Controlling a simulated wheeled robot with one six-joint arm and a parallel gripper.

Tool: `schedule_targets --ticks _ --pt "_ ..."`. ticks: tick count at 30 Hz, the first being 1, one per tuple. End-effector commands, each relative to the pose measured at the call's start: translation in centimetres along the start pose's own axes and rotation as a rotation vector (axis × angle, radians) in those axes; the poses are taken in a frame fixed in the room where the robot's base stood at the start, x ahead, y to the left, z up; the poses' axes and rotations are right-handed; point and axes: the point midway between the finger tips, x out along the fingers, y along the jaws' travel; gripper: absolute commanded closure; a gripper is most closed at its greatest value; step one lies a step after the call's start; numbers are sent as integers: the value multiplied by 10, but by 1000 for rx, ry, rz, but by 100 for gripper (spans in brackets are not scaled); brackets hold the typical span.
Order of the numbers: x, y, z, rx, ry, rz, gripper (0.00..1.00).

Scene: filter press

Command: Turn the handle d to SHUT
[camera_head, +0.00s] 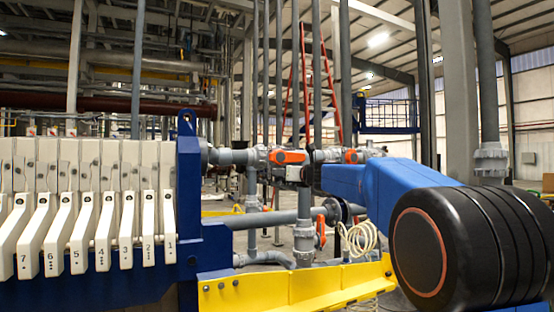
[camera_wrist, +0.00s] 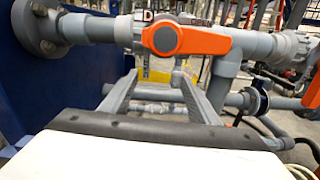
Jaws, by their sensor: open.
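Handle d is an orange lever (camera_wrist: 185,40) on a grey pipe valve, beside a tag with the letter D. It lies along the horizontal pipe, its round hub at the left and its arm pointing right. It also shows in the head view (camera_head: 288,157), just right of the blue press frame. My gripper (camera_wrist: 156,76) is open and empty in the wrist view. Its two grey fingers point toward the pipe and their tips appear just below the handle's hub; I cannot tell whether they touch anything. In the head view my blue arm hides part of the pipework.
Another orange handle (camera_head: 352,156) sits farther right along the pipes. A further orange handle (camera_head: 321,230) hangs upright lower down. White filter plates (camera_head: 85,205) and the blue frame (camera_head: 190,220) stand at the left. A yellow beam (camera_head: 300,288) runs below the pipes.

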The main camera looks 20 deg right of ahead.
Motion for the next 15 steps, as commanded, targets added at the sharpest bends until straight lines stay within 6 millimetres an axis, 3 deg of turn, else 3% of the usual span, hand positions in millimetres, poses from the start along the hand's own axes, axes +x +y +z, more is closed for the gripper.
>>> schedule_targets --ticks 15 --pt "0 -27 10 -489 1 -1 45"
